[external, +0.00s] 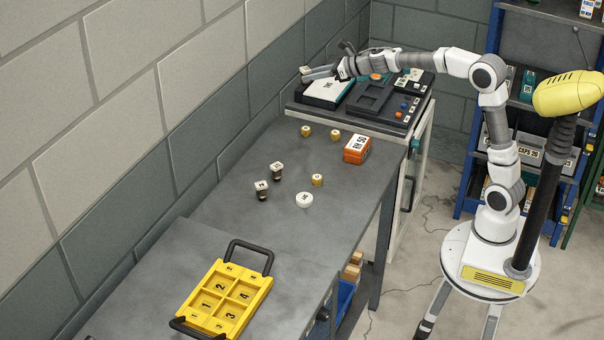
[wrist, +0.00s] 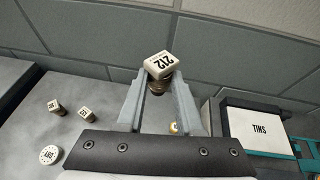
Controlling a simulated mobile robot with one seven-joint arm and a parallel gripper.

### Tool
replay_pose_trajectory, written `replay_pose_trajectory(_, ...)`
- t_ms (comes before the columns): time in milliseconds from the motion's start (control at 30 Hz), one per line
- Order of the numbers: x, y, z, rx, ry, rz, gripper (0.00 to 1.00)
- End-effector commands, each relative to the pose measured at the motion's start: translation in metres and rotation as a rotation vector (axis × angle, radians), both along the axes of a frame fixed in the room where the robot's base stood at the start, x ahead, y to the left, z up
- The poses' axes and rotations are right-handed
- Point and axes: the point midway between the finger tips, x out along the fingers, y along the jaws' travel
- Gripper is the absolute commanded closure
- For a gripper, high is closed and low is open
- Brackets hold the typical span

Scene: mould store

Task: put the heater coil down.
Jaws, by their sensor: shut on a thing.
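My gripper (external: 318,73) reaches out over the far end of the bench, close to the wall. The cap tilts a little in the picture. The coil also shows small in the external view (external: 305,69), held above the bench and left of the dark bench-top unit (external: 370,97). The lower part of the coil is partly hidden between the fingertips.
The grey bench has two white-capped pieces (external: 277,169) (external: 262,188), a white disc (external: 304,200), several small gold pieces (external: 317,180) and an orange box (external: 352,155). A yellow numbered tray (external: 250,298) lies nearer. Bare bench shows left of the gold pieces. The block wall is close behind.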

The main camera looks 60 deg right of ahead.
Motion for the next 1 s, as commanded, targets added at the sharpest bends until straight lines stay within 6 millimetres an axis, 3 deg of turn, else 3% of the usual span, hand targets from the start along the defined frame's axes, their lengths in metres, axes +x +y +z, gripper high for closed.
replay_pose_trajectory(267, -0.004, -0.014, -0.003, -0.003, -0.002, 0.276, 1.00)
replay_pose_trajectory(733, -0.051, -0.039, -0.015, -0.004, -0.006, 0.672, 1.00)
replay_pose_trajectory(1000, -0.052, -0.037, -0.097, 0.001, -0.003, 0.673, 1.00)
